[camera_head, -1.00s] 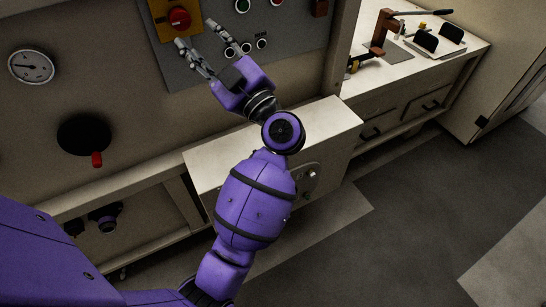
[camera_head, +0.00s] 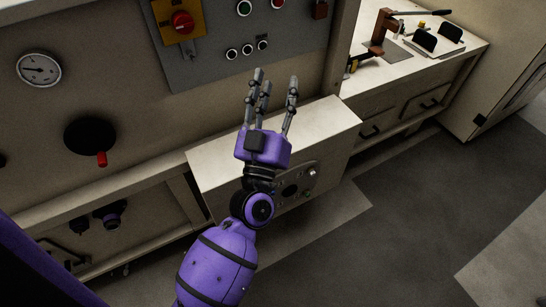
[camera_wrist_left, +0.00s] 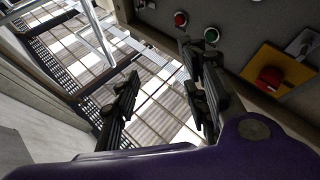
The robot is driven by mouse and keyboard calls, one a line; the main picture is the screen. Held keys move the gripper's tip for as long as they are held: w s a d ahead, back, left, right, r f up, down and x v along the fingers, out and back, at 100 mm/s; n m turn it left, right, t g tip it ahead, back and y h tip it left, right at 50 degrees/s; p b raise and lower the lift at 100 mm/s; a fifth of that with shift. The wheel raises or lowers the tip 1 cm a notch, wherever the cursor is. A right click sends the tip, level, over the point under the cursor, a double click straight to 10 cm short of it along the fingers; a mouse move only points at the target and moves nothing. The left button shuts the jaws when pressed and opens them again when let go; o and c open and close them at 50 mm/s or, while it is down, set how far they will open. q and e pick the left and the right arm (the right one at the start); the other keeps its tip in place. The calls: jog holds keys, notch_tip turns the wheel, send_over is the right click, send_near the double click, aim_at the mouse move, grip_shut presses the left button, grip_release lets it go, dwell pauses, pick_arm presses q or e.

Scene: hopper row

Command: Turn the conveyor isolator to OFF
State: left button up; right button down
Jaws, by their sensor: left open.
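The isolator is a red rotary knob (camera_head: 182,22) on a yellow plate (camera_head: 170,31), at the top left of the grey panel (camera_head: 215,65) in the head view. In the left wrist view the red knob (camera_wrist_left: 270,78) is at the right edge. My left gripper (camera_head: 275,82) is open and empty, below and to the right of the isolator and apart from it. Its fingers (camera_wrist_left: 165,95) are spread in the left wrist view, with nothing between them. A small grey piece hangs just under the yellow plate. I cannot read the knob's markings. My right gripper is not seen.
Green button (camera_head: 244,8), red button (camera_head: 279,4) and several small selectors (camera_head: 247,49) sit right of the isolator. A gauge (camera_head: 39,69) and a black dial with red handle (camera_head: 90,136) are at left. A pale box (camera_head: 325,120) juts out below the panel.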

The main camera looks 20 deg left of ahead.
pick_arm(q)
jog(key=s+d+f+m+g+h, duration=0.1)
jog(key=s+f+m+g+h, duration=0.1)
jog(key=f, duration=0.5)
jog(key=s+f+m+g+h+p, duration=0.1)
jog(key=s+f+m+g+h, duration=0.1)
jog(key=f, duration=0.6)
jog(key=shift+s+d+f+g+h, duration=0.2)
jog(key=shift+s+d+g+h, duration=0.3)
jog(key=shift+s, duration=0.6)
jog(key=shift+a, duration=0.15)
dwell(0.7)
